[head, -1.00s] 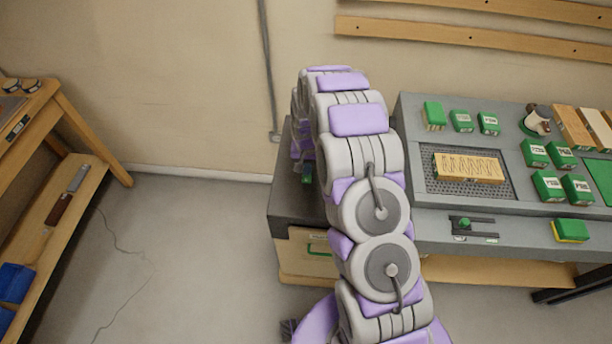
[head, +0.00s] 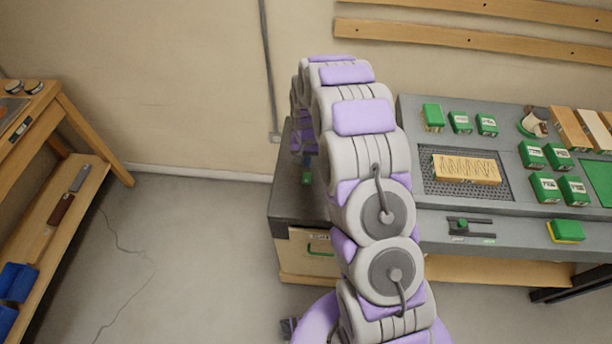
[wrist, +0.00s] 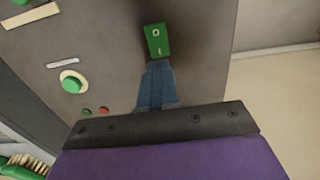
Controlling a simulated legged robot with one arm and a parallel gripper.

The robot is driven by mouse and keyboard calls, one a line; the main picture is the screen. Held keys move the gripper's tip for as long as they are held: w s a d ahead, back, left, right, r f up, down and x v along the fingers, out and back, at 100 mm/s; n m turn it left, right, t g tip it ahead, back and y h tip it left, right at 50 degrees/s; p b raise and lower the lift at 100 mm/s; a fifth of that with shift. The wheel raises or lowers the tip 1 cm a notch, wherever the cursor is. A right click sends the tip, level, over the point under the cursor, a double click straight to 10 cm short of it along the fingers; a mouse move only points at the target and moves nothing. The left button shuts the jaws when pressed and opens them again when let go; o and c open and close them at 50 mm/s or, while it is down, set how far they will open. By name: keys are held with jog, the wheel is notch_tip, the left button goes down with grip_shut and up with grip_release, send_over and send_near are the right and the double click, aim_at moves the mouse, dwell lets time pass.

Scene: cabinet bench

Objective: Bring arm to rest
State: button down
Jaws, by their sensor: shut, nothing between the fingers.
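My arm rises in the middle of the head view and bends over the cabinet bench (head: 290,206). The fingers point at a green block with pale marks (wrist: 158,41) on the dark grey top. A green block also shows beside the arm in the head view (head: 306,178). Whether the fingertips touch it, I cannot tell.
The cabinet has a drawer with a green handle (head: 320,250). A grey workbench (head: 480,238) on the right carries several green boxes and a wooden block (head: 466,169). A wooden shelf unit (head: 85,172) stands at left. The floor between is clear.

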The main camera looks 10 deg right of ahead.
jog(key=shift+r, duration=1)
jog(key=s+r+n, duration=0.2)
jog(key=s+r, duration=1.4)
jog(key=r, duration=0.2)
jog(key=s+r+g, duration=0.1)
jog(key=s+r, duration=0.2)
jog(key=s, duration=1)
jog(key=s+r+n, duration=0.1)
jog(key=s+r, duration=0.3)
jog(key=s, duration=0.9)
jog(key=shift+r+n+g, duration=0.2)
jog(key=shift+n+g, duration=0.1)
jog(key=shift+g, duration=0.1)
